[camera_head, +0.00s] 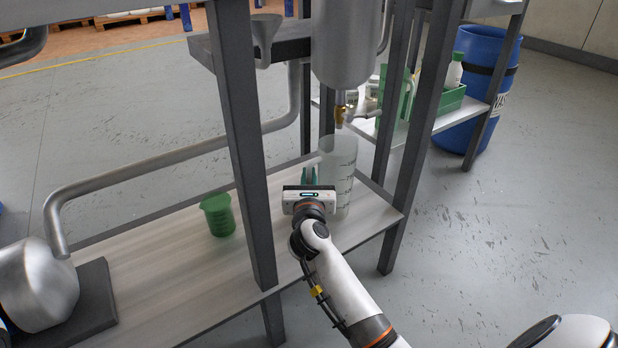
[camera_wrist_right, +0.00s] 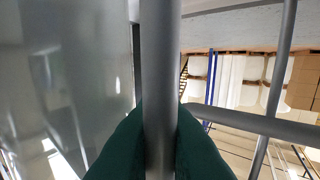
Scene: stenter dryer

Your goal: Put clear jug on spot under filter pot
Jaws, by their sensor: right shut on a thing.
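The clear jug (camera_head: 339,160) is upright on or just above the lower wooden shelf, with its top close under the brass tap (camera_head: 340,116) of the steel filter pot (camera_head: 345,45). I cannot tell whether its base touches the shelf. My right gripper (camera_head: 309,178) is at the jug's left side. In the right wrist view its green fingers (camera_wrist_right: 160,150) are shut on a grey upright bar (camera_wrist_right: 160,70), which looks like the jug's handle; the jug's clear wall (camera_wrist_right: 65,80) fills the left. No spot marking shows under the jug. My left gripper is not in view.
A green cup (camera_head: 218,215) stands on the shelf (camera_head: 175,265), left of a dark frame post (camera_head: 243,140). Another post (camera_head: 425,110) rises to the right of the jug. A steel vessel (camera_head: 38,285) with a bent pipe is at far left. A blue barrel (camera_head: 480,85) stands at back right.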

